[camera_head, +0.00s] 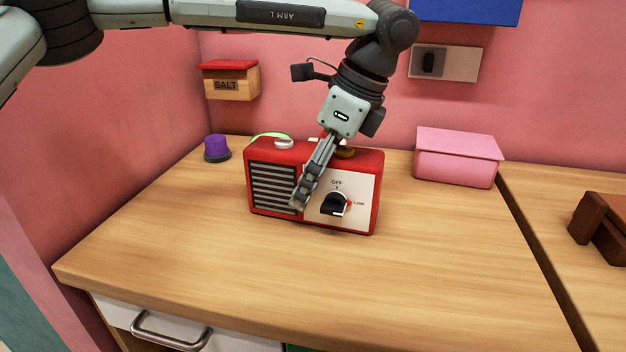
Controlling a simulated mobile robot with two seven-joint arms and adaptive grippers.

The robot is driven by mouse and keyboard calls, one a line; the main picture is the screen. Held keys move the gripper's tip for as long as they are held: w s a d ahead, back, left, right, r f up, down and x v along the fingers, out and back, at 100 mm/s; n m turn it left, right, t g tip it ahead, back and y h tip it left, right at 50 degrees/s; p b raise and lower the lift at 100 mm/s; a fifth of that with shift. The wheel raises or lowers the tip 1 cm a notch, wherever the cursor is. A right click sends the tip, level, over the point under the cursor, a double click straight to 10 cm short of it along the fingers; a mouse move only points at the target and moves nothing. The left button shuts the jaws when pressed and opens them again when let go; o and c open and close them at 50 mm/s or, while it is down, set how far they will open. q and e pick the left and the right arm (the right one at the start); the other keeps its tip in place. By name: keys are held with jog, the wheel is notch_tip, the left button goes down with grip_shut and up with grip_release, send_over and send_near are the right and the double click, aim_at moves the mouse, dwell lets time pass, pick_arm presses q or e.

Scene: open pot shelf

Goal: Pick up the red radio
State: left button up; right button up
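The red radio (262,153) stands upright on the wooden counter, with a dark slatted grille at left and a white panel with a black knob at right. My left gripper (304,190) reaches down over the radio's top from above. One finger lies across the front face, between the grille and the knob. The other finger is mostly hidden behind the radio, so I cannot tell whether the fingers press on it. The radio appears to rest on the counter. My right gripper is not in view.
A purple-topped object (216,146) stands left of the radio, and a pink box (457,158) stands at the back right. A salt box (232,82) hangs on the pink wall. A brown wooden object (602,228) is at far right. The counter (240,270) in front is clear.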

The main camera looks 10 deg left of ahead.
pick_arm(q)
grip_shut()
dwell(0.6)
jog(key=shift+r, duration=0.15)
